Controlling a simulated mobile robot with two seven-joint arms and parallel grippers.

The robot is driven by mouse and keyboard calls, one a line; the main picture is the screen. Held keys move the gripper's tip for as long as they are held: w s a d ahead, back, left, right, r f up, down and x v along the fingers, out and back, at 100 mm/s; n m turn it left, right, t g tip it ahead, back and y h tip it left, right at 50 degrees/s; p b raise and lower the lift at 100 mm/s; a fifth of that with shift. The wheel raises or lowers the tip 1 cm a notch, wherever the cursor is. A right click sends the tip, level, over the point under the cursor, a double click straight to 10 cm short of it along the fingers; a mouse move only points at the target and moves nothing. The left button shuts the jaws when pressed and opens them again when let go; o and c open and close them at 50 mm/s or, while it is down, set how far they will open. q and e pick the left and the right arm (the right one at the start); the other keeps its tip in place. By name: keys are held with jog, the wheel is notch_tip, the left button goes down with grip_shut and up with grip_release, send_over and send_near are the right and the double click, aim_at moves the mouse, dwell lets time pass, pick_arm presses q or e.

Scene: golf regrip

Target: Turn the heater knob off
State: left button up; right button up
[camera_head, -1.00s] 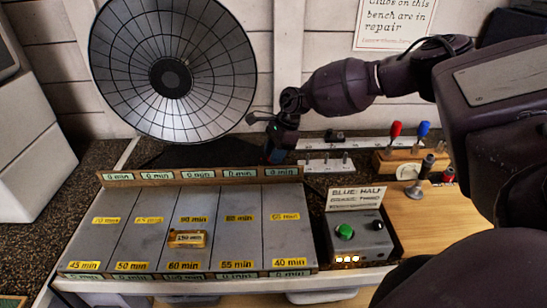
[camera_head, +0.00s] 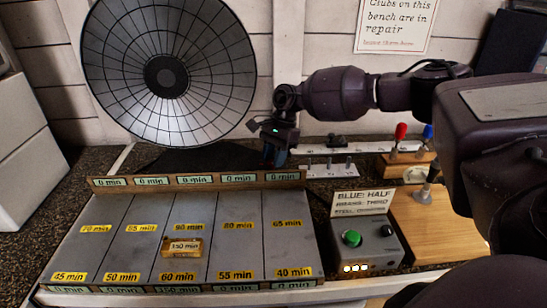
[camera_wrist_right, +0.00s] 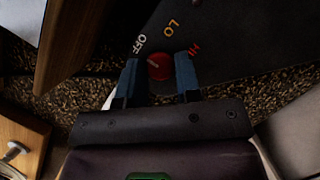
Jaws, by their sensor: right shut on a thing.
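The heater is a round silver dish (camera_head: 165,75) with a dark base (camera_head: 185,160) behind the grey panel. In the right wrist view its dark control face (camera_wrist_right: 245,40) carries the marks OFF, LO and HI. The small red knob (camera_wrist_right: 159,66) sits below these marks, nearest OFF and HI at either side. My right gripper (camera_wrist_right: 158,72) has its blue fingers on both sides of the knob, shut on it. In the head view the right gripper (camera_head: 280,150) is at the right end of the base, and the knob is hidden. The knob's pointer direction is unclear. My left gripper is not in view.
A sloped grey panel with minute labels (camera_head: 140,230) lies in front, its wooden rail (camera_head: 230,179) close below the gripper. A control box with a green button (camera_head: 352,239) stands to the right. A small rack holds red and blue-handled items (camera_head: 401,131).

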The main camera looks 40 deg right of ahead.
jog(key=o, duration=0.9)
jog(key=v, duration=1.1)
jog(key=shift+f, duration=0.15)
